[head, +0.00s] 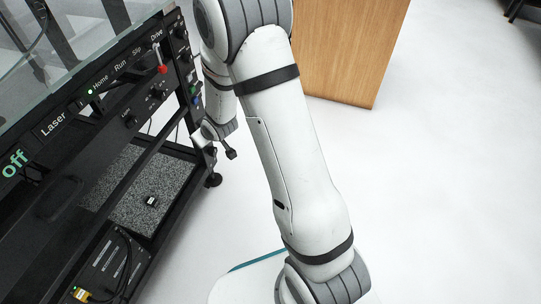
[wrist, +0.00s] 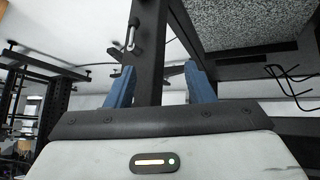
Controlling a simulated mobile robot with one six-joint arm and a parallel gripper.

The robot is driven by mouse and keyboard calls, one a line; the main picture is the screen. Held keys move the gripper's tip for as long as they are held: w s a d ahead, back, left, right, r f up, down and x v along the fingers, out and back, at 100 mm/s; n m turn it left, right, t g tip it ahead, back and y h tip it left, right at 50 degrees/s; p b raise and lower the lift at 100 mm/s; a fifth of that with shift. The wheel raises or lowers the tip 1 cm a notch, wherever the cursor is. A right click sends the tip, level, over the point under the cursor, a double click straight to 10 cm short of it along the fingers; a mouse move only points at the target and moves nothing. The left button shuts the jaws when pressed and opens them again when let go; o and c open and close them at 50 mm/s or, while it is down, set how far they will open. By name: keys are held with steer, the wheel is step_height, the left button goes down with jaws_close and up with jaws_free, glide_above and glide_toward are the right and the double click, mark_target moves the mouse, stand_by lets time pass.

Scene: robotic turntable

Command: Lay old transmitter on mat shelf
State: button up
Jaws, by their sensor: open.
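The mat shelf (head: 112,212) is a speckled grey surface low inside the black frame at the left of the head view. A small black box with a pale label (head: 151,201), which looks like the old transmitter, lies on the mat near its right side. My gripper's blue fingers (wrist: 160,88) are spread apart in the wrist view, with nothing held between them. A black frame post stands behind the gap. The speckled mat (wrist: 250,22) also shows at the upper right of the wrist view. The gripper is beside the frame, apart from the small box.
A black control panel (head: 115,98) with knobs, a red-tipped lever and a Laser sign overhangs the shelf. A device with cables (head: 108,268) sits below. A wooden cabinet (head: 345,45) stands at the back. The floor on the right is clear. Black hooks (wrist: 290,82) show at right in the wrist view.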

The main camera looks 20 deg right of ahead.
steer(key=s+d+r+m+g, duration=0.2)
steer(key=s+r, duration=0.3)
steer(key=s, duration=0.4)
steer(key=s+d+r+m+g+h, duration=0.1)
steer(key=s+d+r, duration=0.4)
steer(key=s, duration=0.5)
steer(key=s+d+r+m+g+h, duration=0.1)
steer(key=s+d+r+m+g, duration=0.1)
steer(key=s+r, duration=0.5)
steer(key=s+d+g, duration=0.1)
steer(key=s+d, duration=0.1)
steer(key=s, duration=0.1)
steer(key=shift+r+m+g, duration=0.25)
steer(key=shift+m+g, duration=0.05)
steer(key=shift+g, duration=0.1)
steer(key=shift+w, duration=0.1)
step_height(320, 180, up, 38)
steer(key=t+p, duration=0.1)
steer(key=p, duration=3.4)
steer(key=shift+s+t, duration=0.25)
steer(key=shift+t, duration=0.05)
steer(key=shift+r, duration=0.1)
